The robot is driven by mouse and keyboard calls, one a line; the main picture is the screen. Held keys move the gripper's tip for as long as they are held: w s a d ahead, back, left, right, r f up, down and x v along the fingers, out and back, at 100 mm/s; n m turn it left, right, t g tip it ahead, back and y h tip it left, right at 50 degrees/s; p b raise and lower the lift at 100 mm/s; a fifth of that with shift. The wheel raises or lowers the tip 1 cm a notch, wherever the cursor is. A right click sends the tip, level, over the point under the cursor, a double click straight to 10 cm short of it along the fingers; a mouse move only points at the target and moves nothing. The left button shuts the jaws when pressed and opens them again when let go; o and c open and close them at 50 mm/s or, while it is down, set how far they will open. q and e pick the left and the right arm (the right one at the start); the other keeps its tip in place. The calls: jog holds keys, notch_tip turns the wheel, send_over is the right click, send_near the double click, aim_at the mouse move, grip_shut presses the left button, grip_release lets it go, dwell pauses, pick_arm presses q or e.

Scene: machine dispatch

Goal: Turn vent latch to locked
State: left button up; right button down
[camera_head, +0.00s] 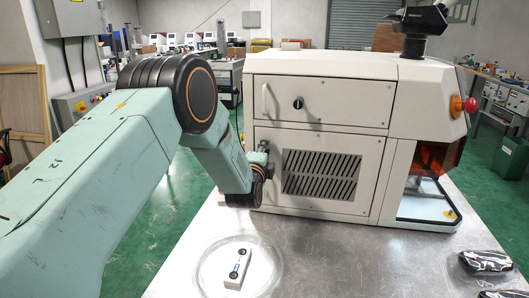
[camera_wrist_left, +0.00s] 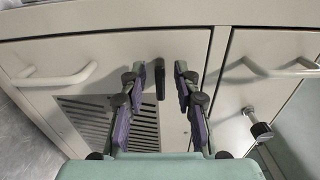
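The vent latch, a small dark upright bar (camera_wrist_left: 160,79), sits on a pale panel beside the slotted vent (camera_wrist_left: 108,122) in the left wrist view. My left gripper (camera_wrist_left: 160,95) is open, with one finger on each side of the latch and gaps visible between fingers and latch. In the head view my left arm reaches to the left part of the beige machine's front, near the vent grille (camera_head: 320,175). There its wrist hides most of the gripper, and I cannot make out the latch. My right gripper is not in view.
The machine (camera_head: 345,65) stands on a metal table (camera_head: 340,265). A clear round dish (camera_head: 273,270) holding a white piece (camera_head: 238,268) lies in front. Dark, shiny objects (camera_head: 485,262) lie at the right. Pale handles (camera_wrist_left: 55,78) flank the latch in the wrist view.

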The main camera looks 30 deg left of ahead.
pick_arm(q)
jog(key=shift+d, duration=0.1)
jog(key=v, duration=1.2)
dwell(0.6)
